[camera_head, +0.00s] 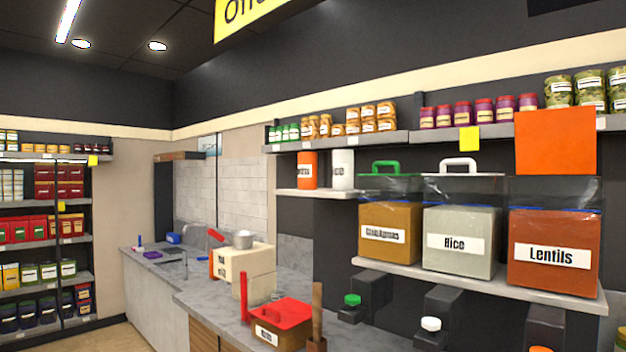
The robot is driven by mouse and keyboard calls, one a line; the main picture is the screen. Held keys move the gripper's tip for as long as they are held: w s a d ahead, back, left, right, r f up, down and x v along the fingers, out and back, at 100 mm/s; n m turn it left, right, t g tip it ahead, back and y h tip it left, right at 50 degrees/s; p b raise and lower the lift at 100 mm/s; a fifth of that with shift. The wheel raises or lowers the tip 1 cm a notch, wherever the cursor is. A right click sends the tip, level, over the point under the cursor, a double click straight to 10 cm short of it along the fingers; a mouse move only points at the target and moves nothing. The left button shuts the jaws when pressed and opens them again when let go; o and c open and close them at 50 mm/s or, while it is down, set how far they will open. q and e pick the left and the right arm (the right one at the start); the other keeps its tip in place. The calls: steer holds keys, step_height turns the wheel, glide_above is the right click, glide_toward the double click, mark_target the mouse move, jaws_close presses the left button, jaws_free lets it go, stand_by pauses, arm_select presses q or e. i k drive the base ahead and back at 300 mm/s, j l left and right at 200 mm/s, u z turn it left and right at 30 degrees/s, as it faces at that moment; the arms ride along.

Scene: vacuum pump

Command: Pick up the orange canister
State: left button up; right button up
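An orange canister (307,171) with a pale label stands upright on a small grey shelf (312,193), near the middle of the view. A white canister (343,170) with a dark-lettered label stands just to its right. The orange canister's left side and front are visible, and nothing grips it. Neither of my grippers is in view.
Bins of couscous (388,250), Rice (460,257) and Lentils (553,272) fill a shelf at right, with a flat orange panel (555,141) above the Lentils. Jars line the upper shelf. Below, the grey counter (205,285) holds a red-lidded box (278,310), a wooden handle and a pot.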

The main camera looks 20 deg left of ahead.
mark_target(306, 162)
steer(key=i+j+z, duration=0.15)
steer(key=j+z, duration=0.15)
steer(key=j, duration=1.1)
steer(key=j+z, duration=0.25)
steer(key=j, duration=1.15)
